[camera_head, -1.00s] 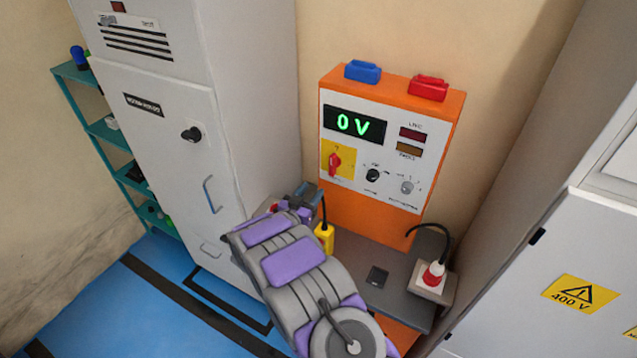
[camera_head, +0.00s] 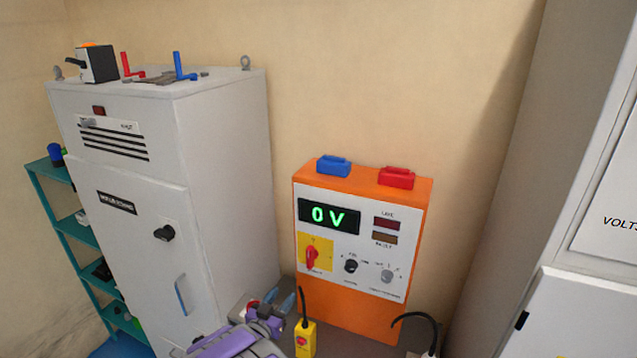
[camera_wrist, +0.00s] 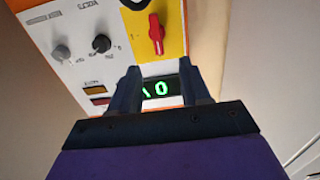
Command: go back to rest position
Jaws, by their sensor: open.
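My gripper (camera_wrist: 162,85) is open in the wrist view, its two dark fingers apart with nothing between them. Beyond the fingers, the orange unit's front panel appears upside down, with its green display (camera_wrist: 160,88) and red rotary switch (camera_wrist: 155,35). In the head view my purple and grey arm is low at the bottom, in front of the grey cabinet, with its end (camera_head: 268,312) left of the yellow push-button box (camera_head: 305,338). The orange unit (camera_head: 345,312) stands against the wall, and its display reads 0 V.
The grey cabinet (camera_head: 225,150) stands at left with a black box (camera_head: 98,64) and red and blue handles on top. A teal shelf (camera_head: 75,230) is beyond it. Blue (camera_head: 334,166) and red (camera_head: 397,178) blocks sit on the orange unit. Another cabinet (camera_head: 580,310) is at right.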

